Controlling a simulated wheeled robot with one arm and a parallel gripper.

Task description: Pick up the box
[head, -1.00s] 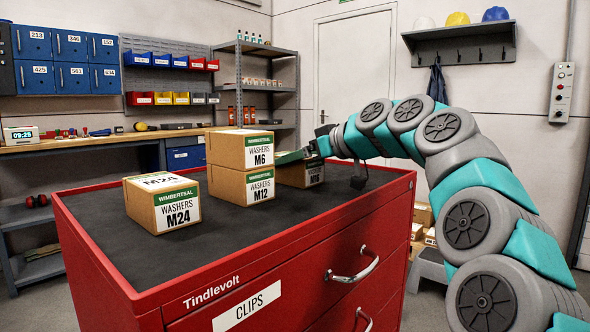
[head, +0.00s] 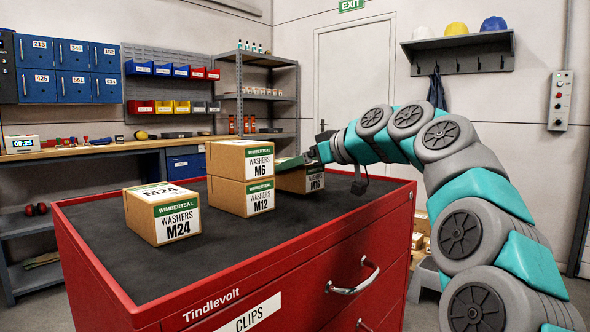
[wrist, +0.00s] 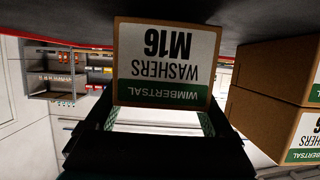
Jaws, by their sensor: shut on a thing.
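Cardboard boxes with white and green labels stand on the dark top of a red cabinet (head: 130,270). The M16 washers box (head: 314,183) is at the back right, partly hidden behind the M6 and M12 boxes. My gripper (head: 291,162) is at its upper part. In the wrist view, which is upside down, my gripper (wrist: 160,117) is shut on the M16 box (wrist: 165,56), with its label facing the camera. I cannot tell whether the box is off the cabinet top.
The M6 box (head: 225,160) is stacked on the M12 box (head: 228,195), just left of the M16 box. The M24 box (head: 145,218) stands at the front left. The cabinet top is clear at the front. A workbench (head: 110,150) runs along the wall behind.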

